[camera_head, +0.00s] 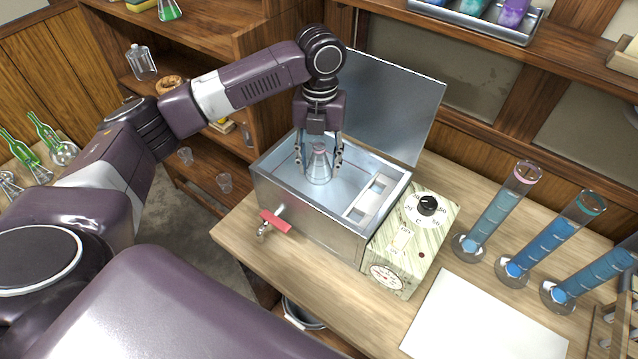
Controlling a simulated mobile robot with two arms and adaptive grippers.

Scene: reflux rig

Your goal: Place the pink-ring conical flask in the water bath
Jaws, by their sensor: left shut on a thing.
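The pink-ring conical flask (318,168) is upright inside the open metal water bath (316,222), toward its left half. My left gripper (319,158) comes down from above and is shut on the flask, one finger on each side. I cannot tell whether the flask's base touches the bath floor. The bath's lid (392,100) stands open behind it. My right gripper is not in view.
A control box with a dial (411,243) joins the bath's right side. Several measuring cylinders with blue liquid (540,246) stand at the right, near a white sheet (484,318). A red-handled tap (275,221) sticks out at the bath's front. Shelves of glassware are at the left.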

